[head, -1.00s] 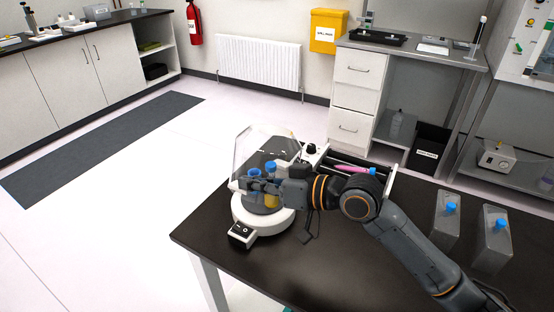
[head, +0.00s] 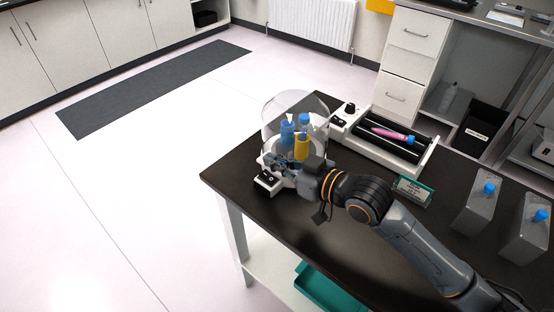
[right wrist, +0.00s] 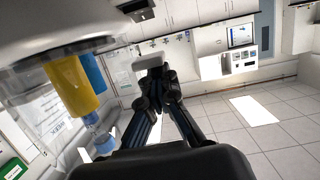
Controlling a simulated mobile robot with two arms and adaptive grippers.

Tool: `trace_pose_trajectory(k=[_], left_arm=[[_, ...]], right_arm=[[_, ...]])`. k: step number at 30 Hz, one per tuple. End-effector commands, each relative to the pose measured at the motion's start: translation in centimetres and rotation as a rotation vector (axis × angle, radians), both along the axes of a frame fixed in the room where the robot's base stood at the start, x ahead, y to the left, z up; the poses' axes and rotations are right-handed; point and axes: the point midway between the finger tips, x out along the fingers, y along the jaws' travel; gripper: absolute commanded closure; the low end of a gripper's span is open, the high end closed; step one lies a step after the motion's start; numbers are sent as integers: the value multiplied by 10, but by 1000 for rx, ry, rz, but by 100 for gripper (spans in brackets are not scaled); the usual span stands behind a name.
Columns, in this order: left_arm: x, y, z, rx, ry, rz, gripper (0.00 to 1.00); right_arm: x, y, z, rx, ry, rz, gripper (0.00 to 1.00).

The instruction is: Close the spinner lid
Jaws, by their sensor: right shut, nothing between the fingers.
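The spinner has a round white base (head: 288,182) near the table's far left corner, with a small control box (head: 268,181) at its front. Its clear domed lid (head: 295,103) stands over the blue and yellow tubes (head: 302,146); I cannot tell whether its rim is fully seated. My right gripper (head: 275,160) is shut and empty at the front of the spinner, overlapping the lower part of the dome. The right wrist view shows its fingers (right wrist: 155,85) together, with the yellow tube (right wrist: 75,85) to their left. My left gripper is not in view.
A white roller device (head: 428,160) with a pink tube (head: 392,134) stands right of the spinner.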

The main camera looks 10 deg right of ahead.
Motion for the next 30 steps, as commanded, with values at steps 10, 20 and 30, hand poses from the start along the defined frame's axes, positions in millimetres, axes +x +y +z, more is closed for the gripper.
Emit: trace_pose_trajectory(k=[10, 20, 30], left_arm=[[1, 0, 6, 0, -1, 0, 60], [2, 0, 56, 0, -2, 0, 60], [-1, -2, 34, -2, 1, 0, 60]], right_arm=[[0, 0, 0, -5, 13, 0, 100], [8, -1, 50, -2, 2, -5, 100], [-51, -50, 57, -5, 2, -3, 100]])
